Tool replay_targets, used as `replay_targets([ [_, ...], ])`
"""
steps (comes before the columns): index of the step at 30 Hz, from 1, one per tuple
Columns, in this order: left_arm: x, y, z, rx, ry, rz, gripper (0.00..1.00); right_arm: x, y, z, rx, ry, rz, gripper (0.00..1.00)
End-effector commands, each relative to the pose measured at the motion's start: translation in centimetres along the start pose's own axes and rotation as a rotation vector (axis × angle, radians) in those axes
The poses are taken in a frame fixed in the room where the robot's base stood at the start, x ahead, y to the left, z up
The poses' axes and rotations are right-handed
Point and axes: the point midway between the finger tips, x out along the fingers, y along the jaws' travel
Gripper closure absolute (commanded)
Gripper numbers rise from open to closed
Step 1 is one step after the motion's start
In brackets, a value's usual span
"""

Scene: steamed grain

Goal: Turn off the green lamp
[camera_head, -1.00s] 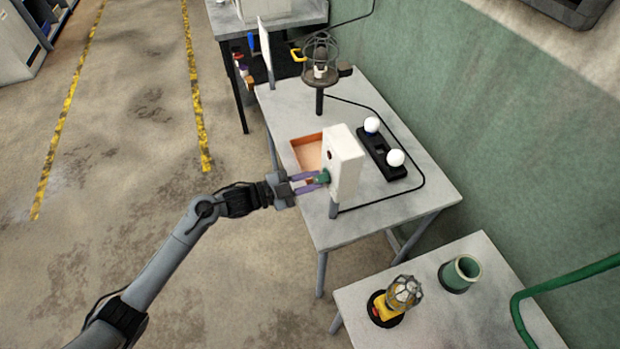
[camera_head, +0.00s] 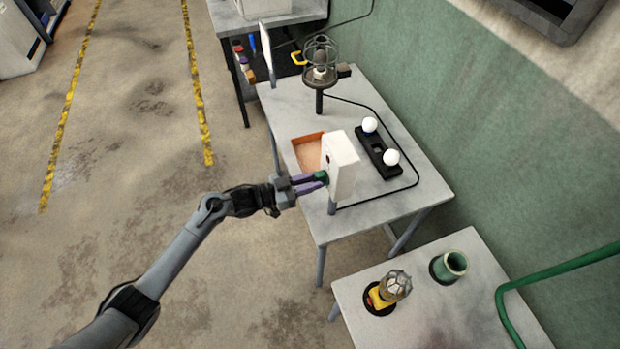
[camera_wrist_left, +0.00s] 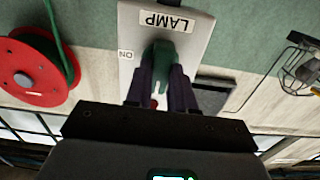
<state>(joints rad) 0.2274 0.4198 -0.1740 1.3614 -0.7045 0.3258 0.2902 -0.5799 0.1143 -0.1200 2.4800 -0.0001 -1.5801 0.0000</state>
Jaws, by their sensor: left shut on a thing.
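A white switch box (camera_head: 344,165) stands on a short post at the table's front edge. In the left wrist view its plate (camera_wrist_left: 135,45) appears upside down, with the labels LAMP and ON. A green switch handle (camera_wrist_left: 165,58) sticks out of it. My left gripper (camera_head: 317,181) has purple fingers. They are shut on the handle, one on each side, as the left wrist view (camera_wrist_left: 162,85) shows. A caged lamp (camera_head: 320,65) stands on a dark post at the table's back; its bulb looks pale, not clearly lit. My right gripper is not in view.
A nearer table (camera_head: 430,320) bears a yellow-based caged lamp (camera_head: 390,292) and a green cup (camera_head: 448,266). The floor left of my arm is clear.

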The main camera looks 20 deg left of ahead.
Motion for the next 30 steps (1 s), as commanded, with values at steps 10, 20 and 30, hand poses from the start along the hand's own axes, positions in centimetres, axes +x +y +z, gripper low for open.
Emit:
replay_targets([
  [10,0.01,-0.01,-0.03,-0.038,0.002,0.000,1.00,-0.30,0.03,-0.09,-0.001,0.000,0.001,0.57],
  [20,0.00,-0.01,-0.02,-0.037,0.001,0.000,0.61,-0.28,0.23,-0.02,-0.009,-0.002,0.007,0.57],
  [30,-0.04,-0.01,0.00,-0.035,0.000,0.000,0.51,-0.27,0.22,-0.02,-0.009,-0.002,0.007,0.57],
])
